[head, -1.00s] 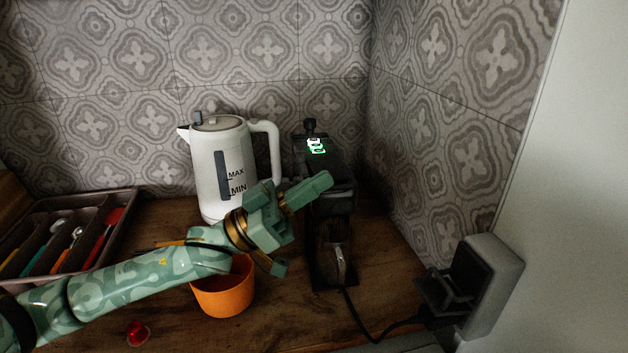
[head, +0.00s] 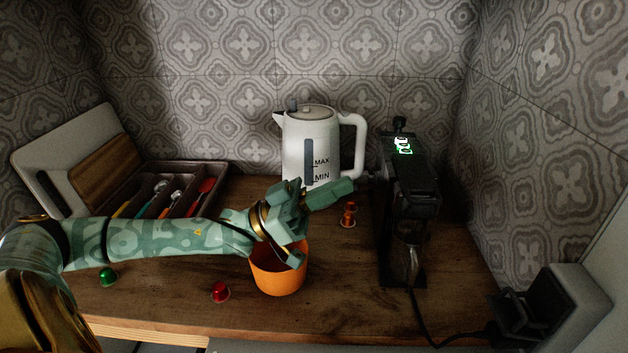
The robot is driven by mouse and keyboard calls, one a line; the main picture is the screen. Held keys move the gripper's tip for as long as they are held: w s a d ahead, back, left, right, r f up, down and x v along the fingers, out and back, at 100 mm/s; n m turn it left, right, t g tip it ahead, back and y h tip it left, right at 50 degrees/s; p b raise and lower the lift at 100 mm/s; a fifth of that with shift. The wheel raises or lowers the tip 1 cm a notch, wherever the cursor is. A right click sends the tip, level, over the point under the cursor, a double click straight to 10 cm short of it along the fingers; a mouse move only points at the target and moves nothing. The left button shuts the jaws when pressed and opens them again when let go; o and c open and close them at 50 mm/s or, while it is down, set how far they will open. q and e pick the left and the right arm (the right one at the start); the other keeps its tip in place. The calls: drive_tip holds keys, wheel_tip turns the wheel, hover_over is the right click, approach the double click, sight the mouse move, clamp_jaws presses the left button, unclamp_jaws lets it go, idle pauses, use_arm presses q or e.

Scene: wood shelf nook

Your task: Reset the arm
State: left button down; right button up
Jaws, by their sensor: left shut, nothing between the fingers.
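My left arm reaches in from the left across the counter. The gripper is in front of the white kettle (head: 309,150) and left of the black coffee machine (head: 410,195), apart from the machine. My right gripper does not show.
A red capsule (head: 220,291) and a green capsule (head: 107,277) lie on the wooden counter (head: 340,310). Orange capsules (head: 349,213) stand by the machine. A cutlery tray (head: 215,205) and boards (head: 70,160) are at the left. A wall socket (head: 560,310) is at the right.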

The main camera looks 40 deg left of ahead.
use_arm(q)
drive_tip(key=shift+s+a+p, duration=0.25)
drive_tip(key=shift+s+a, duration=0.25)
drive_tip(key=shift+a, duration=0.15)
drive_tip(key=shift+s+a+p, duration=0.2)
drive_tip(key=shift+s+a, duration=0.25)
drive_tip(key=shift+a, duration=0.2)
